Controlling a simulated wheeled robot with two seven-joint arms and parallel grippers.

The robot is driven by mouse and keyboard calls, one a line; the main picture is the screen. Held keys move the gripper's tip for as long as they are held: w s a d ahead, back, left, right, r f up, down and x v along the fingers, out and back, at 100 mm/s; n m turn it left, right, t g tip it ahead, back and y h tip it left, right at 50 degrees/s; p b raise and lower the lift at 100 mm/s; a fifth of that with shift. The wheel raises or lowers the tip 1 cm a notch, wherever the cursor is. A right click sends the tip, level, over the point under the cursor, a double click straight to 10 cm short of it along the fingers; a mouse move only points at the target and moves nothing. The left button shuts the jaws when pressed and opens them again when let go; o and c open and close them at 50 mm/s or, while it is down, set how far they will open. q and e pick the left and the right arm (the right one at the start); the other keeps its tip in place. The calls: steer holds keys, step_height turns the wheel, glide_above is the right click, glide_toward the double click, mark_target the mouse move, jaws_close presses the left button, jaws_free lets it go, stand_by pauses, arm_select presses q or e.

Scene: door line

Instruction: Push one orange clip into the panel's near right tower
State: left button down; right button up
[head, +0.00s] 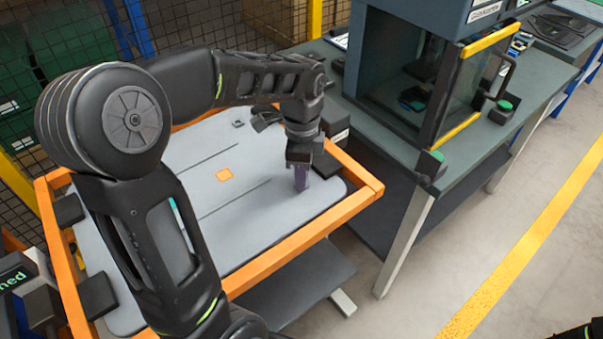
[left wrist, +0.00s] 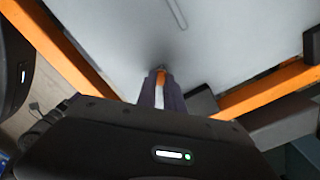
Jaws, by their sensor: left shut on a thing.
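The light grey panel (head: 215,205) lies in an orange frame (head: 350,208); it also shows in the left wrist view (left wrist: 215,35). My left gripper (head: 301,183) points down over the panel's near right part, its fingertips at or just above the surface. In the left wrist view its fingers (left wrist: 161,88) are shut on a small orange clip (left wrist: 161,77), mostly hidden between them. The near right tower is hidden behind the fingers, so I cannot tell whether the clip touches it.
Dark blocks (head: 98,295) sit along the frame. An orange square (head: 224,175) marks the panel's middle. A bench with a glass-doored machine (head: 420,85) stands close on the right. Open floor (head: 530,220) lies beyond it. A mesh fence is behind.

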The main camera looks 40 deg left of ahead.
stand_by(0.3)
arm_select(q)
steer(key=c, duration=1.4)
jaws_free()
steer(key=shift+r, duration=3.9)
